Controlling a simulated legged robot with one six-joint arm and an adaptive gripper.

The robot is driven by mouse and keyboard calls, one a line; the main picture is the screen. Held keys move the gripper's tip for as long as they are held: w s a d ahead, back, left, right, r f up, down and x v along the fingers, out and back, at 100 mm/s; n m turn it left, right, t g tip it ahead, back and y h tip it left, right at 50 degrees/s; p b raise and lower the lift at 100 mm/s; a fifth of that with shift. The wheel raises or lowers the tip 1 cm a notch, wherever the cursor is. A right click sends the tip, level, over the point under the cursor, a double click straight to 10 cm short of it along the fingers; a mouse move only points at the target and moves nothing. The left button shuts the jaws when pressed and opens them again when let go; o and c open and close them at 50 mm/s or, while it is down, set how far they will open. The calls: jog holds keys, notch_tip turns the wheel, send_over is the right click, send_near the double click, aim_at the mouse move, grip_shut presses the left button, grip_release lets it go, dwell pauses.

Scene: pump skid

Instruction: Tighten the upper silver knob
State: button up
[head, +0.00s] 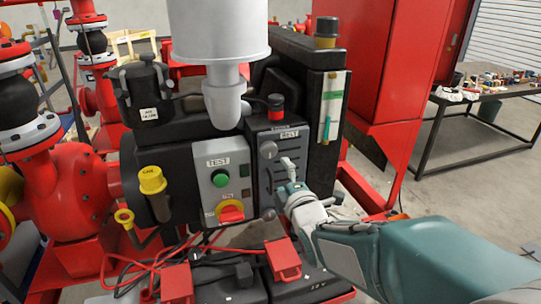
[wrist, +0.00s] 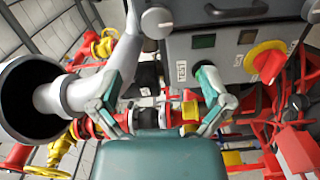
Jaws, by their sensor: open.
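The upper silver knob (head: 268,150) is a round grey knob on the dark front panel, left of and below the "BELT" label. A second small rounded knob (head: 268,214) shows lower on the panel. My gripper (head: 290,172) is open in front of this panel, to the right of and below the upper knob, apart from it in the picture. In the wrist view, my gripper (wrist: 158,84) has its fingers spread with nothing between them. A round silver knob (wrist: 157,22) shows above the fingers there; I cannot tell whether it is the upper one.
Left of the panel is a grey control box with a green button (head: 221,179) and a red-and-yellow switch (head: 230,211). A grey cylinder (head: 219,35) hangs in front above. Red cables and battery clamps (head: 283,259) lie below. A tool table (head: 480,98) stands back right.

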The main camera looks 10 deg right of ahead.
aim_at(269, 152)
jog(key=w+m, duration=0.2)
jog(key=w, duration=0.1)
jog(key=w+a+m, duration=0.1)
jog(key=w+m, duration=0.2)
jog(key=w, duration=0.1)
jog(key=w+m, duration=0.3)
jog(key=w, duration=0.1)
jog(key=shift+w+a+r, duration=0.15)
jog(key=shift+w+a, duration=0.1)
jog(key=shift+a, duration=0.05)
jog(key=shift+c, duration=0.4)
jog(key=c, duration=1.1)
